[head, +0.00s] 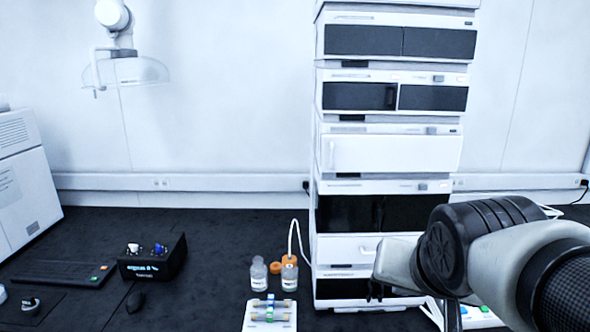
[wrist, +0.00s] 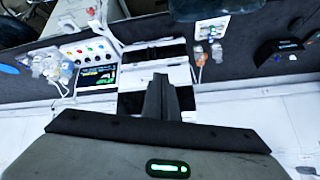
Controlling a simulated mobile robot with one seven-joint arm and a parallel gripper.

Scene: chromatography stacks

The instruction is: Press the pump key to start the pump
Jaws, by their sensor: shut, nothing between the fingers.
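The tall white chromatography stack (head: 390,152) with dark front panels stands right of centre in the head view. Small marks and tabs show on its module fronts, but I cannot tell which is the pump key. My gripper (head: 375,293) points down in front of the lowest module, its dark fingers together and empty; contact cannot be judged. My arm hides the stack's lower right. In the wrist view my gripper's fingers (wrist: 159,88) are closed together, with the stack (wrist: 152,54) behind them. A panel with several coloured round buttons (wrist: 88,50) and a lit screen (wrist: 97,77) is beside it.
Two clear bottles (head: 289,277) with orange caps nearby and a white vial rack (head: 270,318) stand left of the stack. A black box (head: 152,260) and keyboard (head: 62,272) lie further left. A white instrument (head: 28,185) is at the left edge.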

